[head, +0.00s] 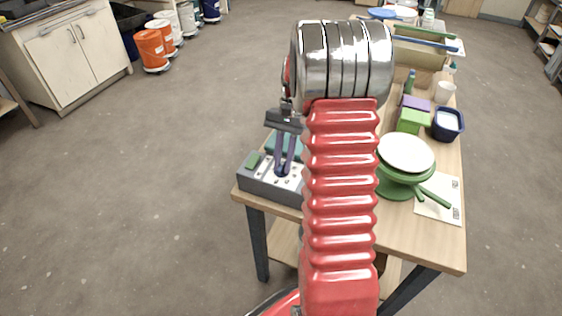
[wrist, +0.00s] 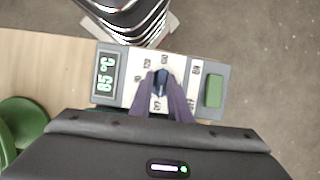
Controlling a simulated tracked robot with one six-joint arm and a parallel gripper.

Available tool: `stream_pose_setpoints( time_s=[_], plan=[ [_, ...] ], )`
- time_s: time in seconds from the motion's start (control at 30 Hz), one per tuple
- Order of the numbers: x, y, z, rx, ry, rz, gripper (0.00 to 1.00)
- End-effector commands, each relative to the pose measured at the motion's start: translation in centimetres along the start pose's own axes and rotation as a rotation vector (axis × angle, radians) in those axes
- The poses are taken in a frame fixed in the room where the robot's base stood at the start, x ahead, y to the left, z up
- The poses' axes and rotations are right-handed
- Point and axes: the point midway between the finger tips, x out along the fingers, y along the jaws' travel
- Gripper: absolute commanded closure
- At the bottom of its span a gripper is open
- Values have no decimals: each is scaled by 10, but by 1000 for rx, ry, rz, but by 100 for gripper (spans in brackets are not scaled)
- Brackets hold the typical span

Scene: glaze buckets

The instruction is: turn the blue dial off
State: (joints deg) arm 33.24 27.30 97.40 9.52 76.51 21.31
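The blue dial (wrist: 162,82) sits on the white plate of a grey control box, with small marks printed around it. My gripper (wrist: 161,96) reaches down to it with two purple fingers, one on each side of the dial. I see no clear gap between the fingertips and the dial, so the gripper looks shut on it. The fingers partly hide the dial and the lower marks.
A green button (wrist: 213,90) is on the box's right end in the wrist view. On the table (head: 405,232), a green stand with a white disc (head: 405,153), a green block (head: 411,121) and a blue container (head: 447,124) lie right of my arm. Floor left of the table is open.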

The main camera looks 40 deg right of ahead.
Motion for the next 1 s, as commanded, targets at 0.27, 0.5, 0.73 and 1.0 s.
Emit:
stream_pose_setpoints(
  time_s=[0.27, 0.5, 0.73, 1.0],
  plan=[
    [0, 0, 0, 1, 2, -3, 70],
    [-2, -2, -1, 1, 5, -5, 70],
    [-20, -2, -2, 1, 8, -7, 70],
    [-65, 0, -2, 2, 9, -6, 70]
  ],
)
